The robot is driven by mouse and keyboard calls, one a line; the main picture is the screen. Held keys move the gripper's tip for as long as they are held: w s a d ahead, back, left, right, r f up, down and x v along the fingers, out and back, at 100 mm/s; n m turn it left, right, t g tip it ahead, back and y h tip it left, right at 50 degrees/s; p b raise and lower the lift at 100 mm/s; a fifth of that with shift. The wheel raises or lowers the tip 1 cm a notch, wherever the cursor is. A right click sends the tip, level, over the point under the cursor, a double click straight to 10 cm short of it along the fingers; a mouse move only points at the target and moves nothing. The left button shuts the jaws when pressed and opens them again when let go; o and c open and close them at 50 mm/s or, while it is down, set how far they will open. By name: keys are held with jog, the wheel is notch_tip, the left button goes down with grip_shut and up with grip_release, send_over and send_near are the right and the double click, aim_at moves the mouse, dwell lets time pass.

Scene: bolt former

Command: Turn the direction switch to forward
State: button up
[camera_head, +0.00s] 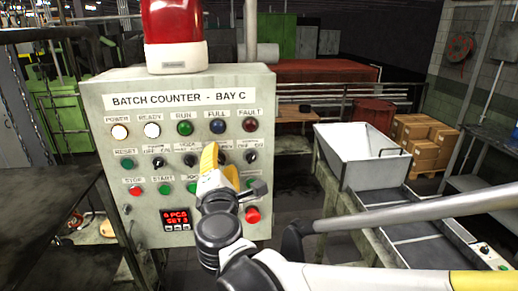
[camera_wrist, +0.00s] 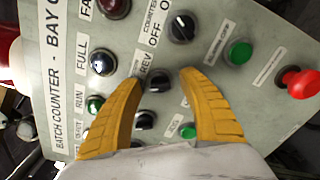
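The direction switch (camera_wrist: 157,80) is a small black knob beside a partly covered label reading "REV". In the wrist view it sits between the tips of my gripper's two yellow fingers (camera_wrist: 162,77). The fingers are apart, with the knob in the gap; I cannot tell whether either touches it. Its pointer direction is not clear. In the head view my gripper (camera_head: 214,158) is in front of the grey control panel (camera_head: 100,200), headed "BATCH COUNTER - BAY C", and covers the middle of the switch row, including most of this knob.
The black counter switch (camera_wrist: 182,27) and other black knobs (camera_wrist: 145,120) are close by in the same row. A red mushroom button (camera_head: 252,214) sits low on the panel. Indicator lamps run above. A white hopper (camera_head: 375,155) stands to the right.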

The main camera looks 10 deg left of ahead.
jog(key=v, duration=1.2)
jog(key=shift+d, duration=0.1)
